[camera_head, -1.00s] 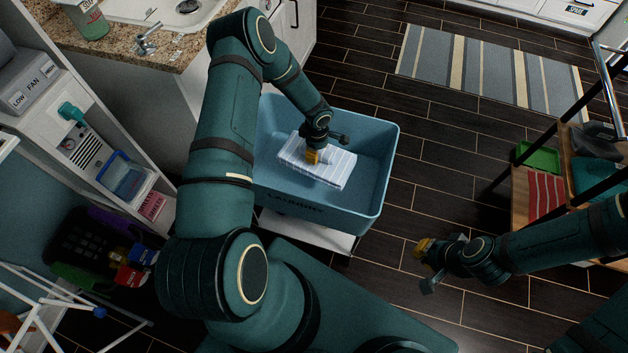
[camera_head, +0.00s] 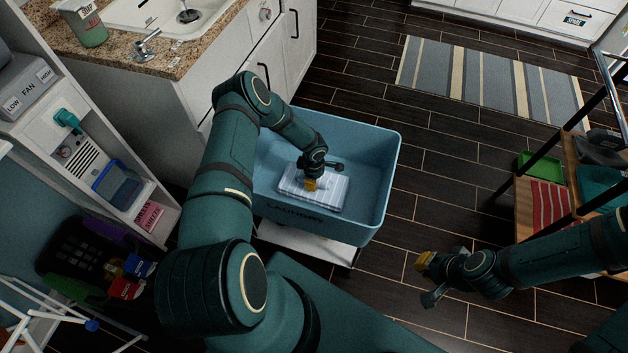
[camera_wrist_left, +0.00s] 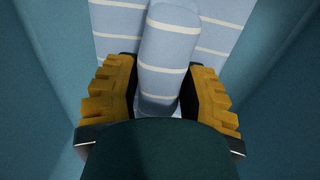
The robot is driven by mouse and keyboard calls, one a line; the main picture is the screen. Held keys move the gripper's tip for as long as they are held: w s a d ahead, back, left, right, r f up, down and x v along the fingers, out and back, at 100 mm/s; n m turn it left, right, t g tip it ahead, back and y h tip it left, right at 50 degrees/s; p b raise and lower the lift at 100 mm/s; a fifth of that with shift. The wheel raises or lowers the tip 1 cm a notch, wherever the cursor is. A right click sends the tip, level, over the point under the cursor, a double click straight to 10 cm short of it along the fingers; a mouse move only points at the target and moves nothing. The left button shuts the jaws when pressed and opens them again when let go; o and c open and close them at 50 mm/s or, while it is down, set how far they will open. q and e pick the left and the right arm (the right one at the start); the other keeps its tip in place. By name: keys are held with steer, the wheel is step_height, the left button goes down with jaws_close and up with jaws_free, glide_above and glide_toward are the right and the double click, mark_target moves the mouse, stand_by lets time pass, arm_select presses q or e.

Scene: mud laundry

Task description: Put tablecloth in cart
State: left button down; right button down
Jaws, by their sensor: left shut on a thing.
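The blue laundry cart (camera_head: 378,165) stands in the middle of the head view. The folded tablecloth (camera_head: 328,193), pale blue with white stripes, is inside the cart, low between its walls; whether it touches the cart floor is hard to tell. My left gripper (camera_head: 310,184) reaches down into the cart and is shut on the tablecloth. In the left wrist view a rolled fold of the tablecloth (camera_wrist_left: 166,55) lies between the yellow fingers, with cart walls on both sides. My right gripper (camera_head: 422,264) is outside the cart at the lower right; its finger gap is not clear.
A granite counter with a sink (camera_head: 150,12) is at upper left. A shelf rack (camera_head: 530,205) with a red striped cloth stands at right. A dark basket (camera_head: 85,250) is at lower left. A striped rug (camera_head: 490,80) lies on open floor behind.

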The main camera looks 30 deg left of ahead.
arm_select(q)
steer(key=shift+f, duration=0.2)
steer(key=c, duration=0.5)
jaws_free()
steer(key=shift+r, duration=0.1)
